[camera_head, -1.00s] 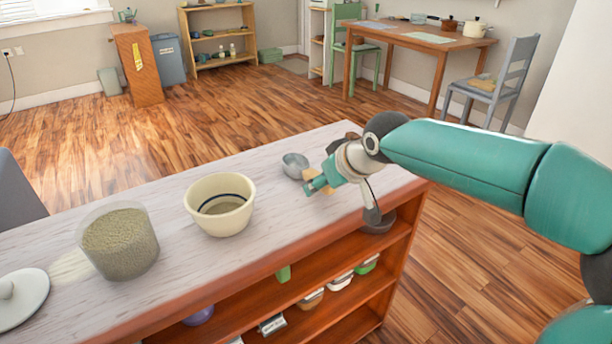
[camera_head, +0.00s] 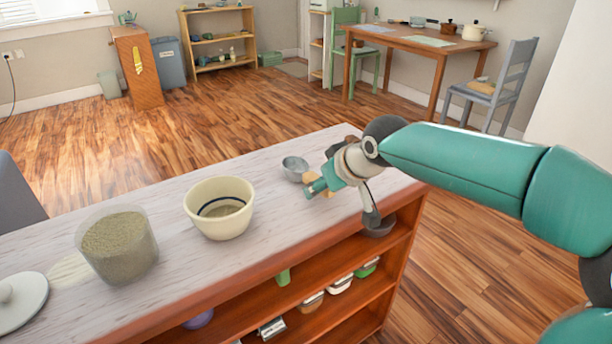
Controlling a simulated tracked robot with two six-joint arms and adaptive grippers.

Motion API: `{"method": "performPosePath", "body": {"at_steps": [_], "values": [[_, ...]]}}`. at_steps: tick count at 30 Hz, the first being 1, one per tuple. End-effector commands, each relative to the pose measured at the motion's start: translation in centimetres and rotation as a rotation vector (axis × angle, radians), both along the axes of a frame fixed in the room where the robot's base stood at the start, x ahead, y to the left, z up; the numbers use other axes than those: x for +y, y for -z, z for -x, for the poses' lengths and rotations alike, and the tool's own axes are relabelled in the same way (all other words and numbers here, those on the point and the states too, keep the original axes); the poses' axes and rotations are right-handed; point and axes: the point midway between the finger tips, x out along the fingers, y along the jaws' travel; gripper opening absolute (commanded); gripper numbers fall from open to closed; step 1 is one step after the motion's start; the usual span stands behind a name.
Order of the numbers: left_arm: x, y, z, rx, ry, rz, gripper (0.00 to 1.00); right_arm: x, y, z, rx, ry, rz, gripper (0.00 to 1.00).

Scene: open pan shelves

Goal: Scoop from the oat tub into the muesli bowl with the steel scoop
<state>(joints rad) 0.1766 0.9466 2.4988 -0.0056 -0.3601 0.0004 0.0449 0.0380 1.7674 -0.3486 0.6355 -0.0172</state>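The steel scoop (camera_head: 294,167), with a grey metal bowl and a tan handle, is at the far right part of the counter. My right gripper (camera_head: 317,187) is at the handle, and its teal fingers overlap it. I cannot tell whether they are closed on it. The oat tub (camera_head: 118,247) is clear and filled with grainy tan-grey contents, at the left of the counter. The cream muesli bowl (camera_head: 219,209) with a dark inner stripe stands between tub and scoop, with some contents low inside. My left gripper is not in view.
A white round lid (camera_head: 18,300) lies left of the tub. The counter between bowl and scoop is clear.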

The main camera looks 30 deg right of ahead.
Motion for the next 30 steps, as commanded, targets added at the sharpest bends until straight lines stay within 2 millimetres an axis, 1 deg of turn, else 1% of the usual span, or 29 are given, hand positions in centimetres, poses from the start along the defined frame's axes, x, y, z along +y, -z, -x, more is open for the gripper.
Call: {"method": "performPosePath", "body": {"at_steps": [1,6,7,8,17,30], "values": [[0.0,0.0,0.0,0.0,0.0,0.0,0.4,0.0,0.0,0.0,0.0,0.0,0.0,0.36],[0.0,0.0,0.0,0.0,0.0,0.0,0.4,0.0,0.0,0.0,0.0,0.0,0.0,0.07],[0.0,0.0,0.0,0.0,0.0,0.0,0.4,0.0,0.0,0.0,0.0,0.0,0.0,0.03],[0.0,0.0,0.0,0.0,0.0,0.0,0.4,0.0,0.0,0.0,0.0,0.0,0.0,0.0],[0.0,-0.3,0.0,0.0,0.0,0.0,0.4,0.0,-0.3,0.0,-0.001,0.0,0.0,0.0],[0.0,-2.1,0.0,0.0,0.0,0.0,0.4,0.0,-2.5,0.0,-0.002,0.0,0.0,0.0]]}}
